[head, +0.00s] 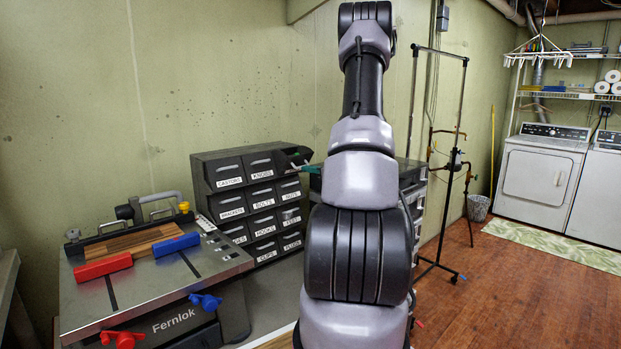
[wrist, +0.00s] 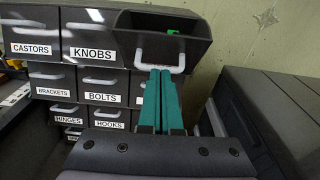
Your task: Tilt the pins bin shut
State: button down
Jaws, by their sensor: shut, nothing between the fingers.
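The dark cabinet (wrist: 65,100) has rows of labelled tilt-out bins. Its top right bin (wrist: 195,50) is tilted open, with a grey handle on its front and a small green thing inside. I cannot read a label on this bin, as my fingers cover part of its front; its place in the top row beside KNOBS fits the pins bin. My gripper (wrist: 167,72) has teal fingers, shut together and empty. The fingertips overlap the lower part of the handle in the wrist view; I cannot tell whether they touch.
The CASTORS and KNOBS bins (wrist: 88,48) beside it are closed. A second dark cabinet (wrist: 270,110) stands close on the right. A Fernlok workbench (head: 150,285) with red and blue clamps stands at left. Wooden floor (head: 520,290) is open at right.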

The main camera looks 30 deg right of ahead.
aim_at(301, 156)
jog(key=shift+w+a+r+g+h, duration=0.15)
jog(key=shift+w+r+g, duration=0.3)
jog(key=shift+r+g, duration=0.3)
jog(key=shift+w+r+g+h, duration=0.15)
jog(key=shift+w+r+g, duration=0.35)
jog(key=shift+g, duration=0.45)
jog(key=shift+w+a+r+g, duration=0.1)
jog(key=shift+w+r+g, duration=0.7)
jog(key=shift+g, duration=0.6)
jog(key=shift+w+a+r, duration=0.1)
jog(key=shift+w+r, duration=0.25)
jog(key=shift+w, duration=0.35)
jog(key=shift+w+a+r, duration=0.1)
jog(key=shift+w+r, duration=0.25)
jog(key=shift+w, duration=0.35)
jog(key=shift+w, duration=0.2)
jog(key=shift+s+r, duration=0.1)
